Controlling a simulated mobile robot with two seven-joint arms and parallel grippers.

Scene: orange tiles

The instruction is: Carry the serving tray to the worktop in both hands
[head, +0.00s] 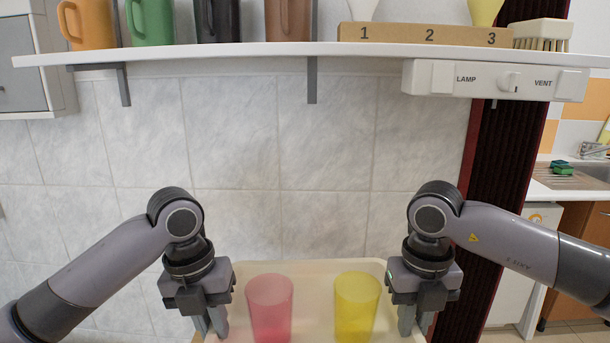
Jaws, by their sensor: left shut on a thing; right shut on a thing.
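The serving tray (313,268) is cream coloured and shows at the bottom middle of the head view. Its near part is cut off by the picture edge. A pink cup (269,310) and a yellow cup (356,308) stand upright on it, apart from each other. My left gripper (208,325) is shut on the tray's left side. My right gripper (416,322) is shut on the tray's right side.
A white shelf (230,51) with several mugs and a numbered wooden block (425,33) spans above the tray. A lamp and vent switch panel (495,80) hangs under it. A counter with a sink (585,172) is at the far right. A tiled wall (280,150) stands behind.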

